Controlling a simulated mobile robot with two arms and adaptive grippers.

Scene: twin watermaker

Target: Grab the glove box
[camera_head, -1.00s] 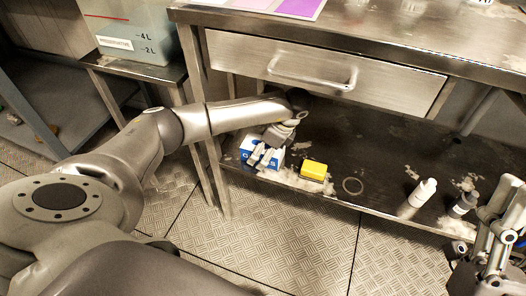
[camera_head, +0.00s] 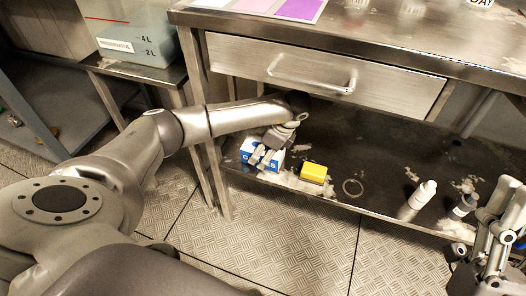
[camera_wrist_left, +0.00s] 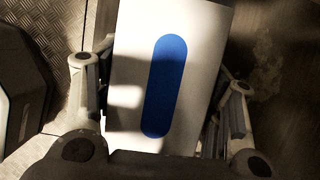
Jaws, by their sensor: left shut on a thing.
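The glove box (camera_head: 274,160) is a blue and white carton on the lower shelf of the steel table, near the shelf's left end. My left gripper (camera_head: 264,155) reaches down over it from above and is shut on it. In the left wrist view the box (camera_wrist_left: 205,60) shows its white top with a blue oval, and the fingers of my left gripper (camera_wrist_left: 160,100) press along its two sides. My right gripper (camera_head: 490,255) is at the lower right edge of the head view, partly cut off, with its fingertips unclear.
A yellow box (camera_head: 313,173) stands just right of the glove box. The drawer (camera_head: 320,75) and tabletop are above my left gripper.

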